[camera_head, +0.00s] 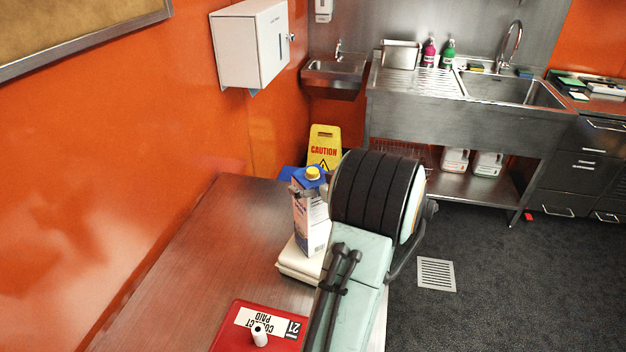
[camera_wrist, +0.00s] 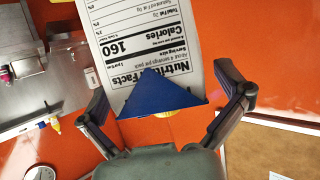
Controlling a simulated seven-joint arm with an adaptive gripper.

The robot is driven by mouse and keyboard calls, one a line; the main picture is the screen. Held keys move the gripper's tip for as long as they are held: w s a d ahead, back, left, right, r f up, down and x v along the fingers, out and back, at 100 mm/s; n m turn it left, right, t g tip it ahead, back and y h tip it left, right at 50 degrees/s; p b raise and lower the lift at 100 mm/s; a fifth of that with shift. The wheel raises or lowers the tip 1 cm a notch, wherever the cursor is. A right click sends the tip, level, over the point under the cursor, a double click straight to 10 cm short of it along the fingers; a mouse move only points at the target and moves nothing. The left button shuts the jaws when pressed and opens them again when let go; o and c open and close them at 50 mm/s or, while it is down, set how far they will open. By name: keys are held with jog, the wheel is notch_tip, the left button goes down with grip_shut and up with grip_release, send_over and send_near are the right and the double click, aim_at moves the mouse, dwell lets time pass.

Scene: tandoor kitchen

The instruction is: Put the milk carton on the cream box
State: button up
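The milk carton (camera_head: 311,222), white with printed sides, a blue top and a yellow cap, stands upright in the head view. Its base appears to rest on the cream box (camera_head: 287,269), a low pale block on the steel table. My arm hides part of the right side of both. In the wrist view the milk carton (camera_wrist: 150,50) shows its nutrition label and blue top between the fingers of my gripper (camera_wrist: 170,97). The fingers are spread, with a visible gap to the carton on each side. The cream box is not visible in the wrist view.
A red tray (camera_head: 228,337) with a printed card and a small white roll (camera_head: 259,334) lies at the table's near end. The steel table (camera_head: 200,240) is clear to the left. An orange wall runs along its left side. A yellow caution sign (camera_head: 325,140) stands behind.

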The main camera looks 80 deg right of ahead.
jog(key=shift+r, duration=0.1)
jog(key=shift+s+a+r, duration=0.1)
jog(key=shift+s+r, duration=0.05)
jog(key=v, duration=1.1)
jog(key=shift+s+a, duration=0.2)
jog(key=shift+a, duration=0.05)
jog(key=shift+r, duration=0.1)
